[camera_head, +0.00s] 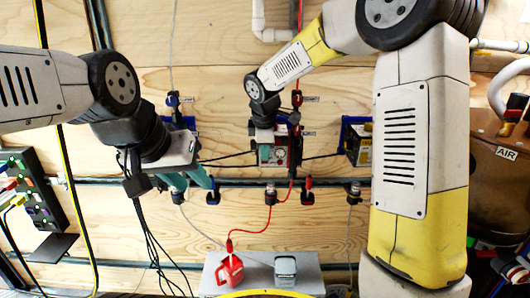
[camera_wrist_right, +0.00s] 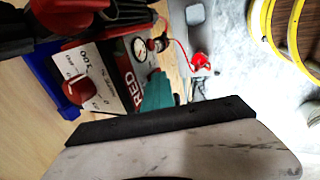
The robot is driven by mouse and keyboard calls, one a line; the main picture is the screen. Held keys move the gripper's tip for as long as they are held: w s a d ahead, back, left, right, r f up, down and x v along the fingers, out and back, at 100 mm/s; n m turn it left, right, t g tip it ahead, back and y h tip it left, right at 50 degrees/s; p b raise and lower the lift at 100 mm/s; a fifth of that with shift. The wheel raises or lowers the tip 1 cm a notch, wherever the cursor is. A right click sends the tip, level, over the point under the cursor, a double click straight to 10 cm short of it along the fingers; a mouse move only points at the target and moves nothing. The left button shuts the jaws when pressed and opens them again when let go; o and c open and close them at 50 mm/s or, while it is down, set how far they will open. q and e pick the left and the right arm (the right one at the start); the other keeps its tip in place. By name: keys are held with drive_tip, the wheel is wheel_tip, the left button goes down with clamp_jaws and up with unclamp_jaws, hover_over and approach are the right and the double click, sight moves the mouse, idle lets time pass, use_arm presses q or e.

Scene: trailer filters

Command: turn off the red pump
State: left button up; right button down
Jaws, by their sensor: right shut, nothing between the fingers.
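The red pump (camera_head: 296,152) is mounted on the wooden wall at the centre of the head view, partly hidden by my right wrist. In the right wrist view the red pump (camera_wrist_right: 128,78) shows a "RED" label, a white panel, a round gauge and a red knob (camera_wrist_right: 79,90). My right gripper (camera_wrist_right: 160,92) has teal fingers, shut and empty, close in front of the pump; the knob is beside them, to the left. I cannot tell whether they touch the pump. My left gripper (camera_head: 190,180) is open and empty, left of the pump, its teal fingers apart.
Another pump in a blue frame (camera_head: 357,142) is to the right. Red and dark hoses and valves run along a rail below. A brown air tank (camera_head: 498,165) is at far right.

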drive_tip(key=shift+r, duration=0.15)
drive_tip(key=shift+r, duration=0.65)
